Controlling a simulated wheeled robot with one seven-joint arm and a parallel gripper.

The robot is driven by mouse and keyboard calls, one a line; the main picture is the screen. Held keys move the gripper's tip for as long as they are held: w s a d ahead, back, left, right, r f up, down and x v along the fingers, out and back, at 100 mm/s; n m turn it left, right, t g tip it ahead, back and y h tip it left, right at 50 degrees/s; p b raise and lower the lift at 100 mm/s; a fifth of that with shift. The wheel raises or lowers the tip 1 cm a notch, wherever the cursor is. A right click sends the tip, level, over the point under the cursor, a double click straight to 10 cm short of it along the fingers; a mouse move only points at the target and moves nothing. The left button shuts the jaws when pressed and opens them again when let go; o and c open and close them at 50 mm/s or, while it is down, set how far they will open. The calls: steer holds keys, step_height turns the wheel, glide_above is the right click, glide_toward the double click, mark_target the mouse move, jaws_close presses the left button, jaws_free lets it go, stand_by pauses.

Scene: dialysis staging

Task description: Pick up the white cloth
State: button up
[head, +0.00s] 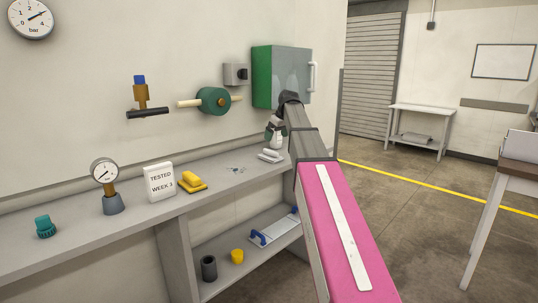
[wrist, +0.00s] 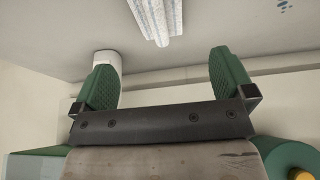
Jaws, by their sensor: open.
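The white cloth (head: 270,156) lies folded on the grey upper shelf, near its right end, in the head view. In the wrist view the cloth (wrist: 157,16) shows ridged at the top edge, partly cut off by the frame. My gripper (head: 276,139) is just above the cloth in the head view, at the end of my arm. In the wrist view my gripper (wrist: 163,72) has its two green fingers wide apart with nothing between them. The cloth lies beyond the fingertips, roughly in line with the gap, apart from both.
A white cylinder (wrist: 108,62) shows behind the left finger in the wrist view. A green-sided wall cabinet (head: 282,77) hangs close behind my arm. Left along the shelf are a yellow block (head: 192,182), a sign (head: 160,182) and a gauge (head: 105,180).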

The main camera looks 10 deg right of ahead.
mark_target(271, 153)
steer(key=shift+w+f, duration=0.15)
steer(key=x, duration=1)
steer(key=shift+w, duration=0.1)
steer(key=shift+f, duration=0.15)
steer(key=shift+f, duration=0.25)
steer(key=shift+c, duration=0.3)
steer(key=c, duration=0.9)
